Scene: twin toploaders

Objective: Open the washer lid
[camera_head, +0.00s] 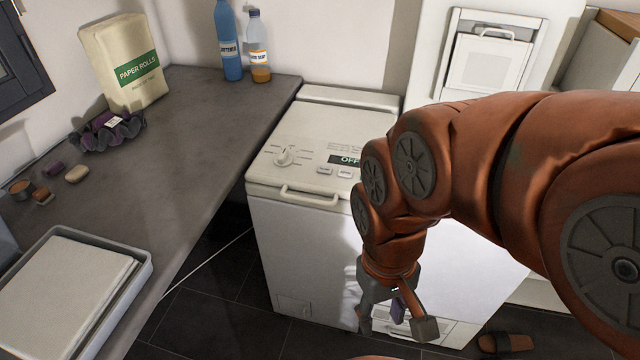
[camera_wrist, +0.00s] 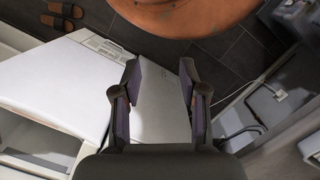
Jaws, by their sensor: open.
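The white top-loading washer (camera_head: 300,245) stands in the middle of the head view. Its lid (camera_head: 270,172) lies flat and looks shut, with a bar handle (camera_head: 311,198) along the front edge. My gripper (camera_head: 396,318) hangs low in front of the washer's front face, below and right of the handle. Its fingers are apart. In the wrist view my gripper (camera_wrist: 160,72) has nothing between its fingers; a pale panel shows beyond them. My arm hides the washer's right part.
A grey counter (camera_head: 200,120) stands left of the washer, holding paper rolls (camera_head: 125,62), a blue bottle (camera_head: 228,45), a smaller bottle (camera_head: 258,50) and a grey tray (camera_head: 142,272). A brown slipper (camera_head: 507,342) lies on the dark floor at lower right.

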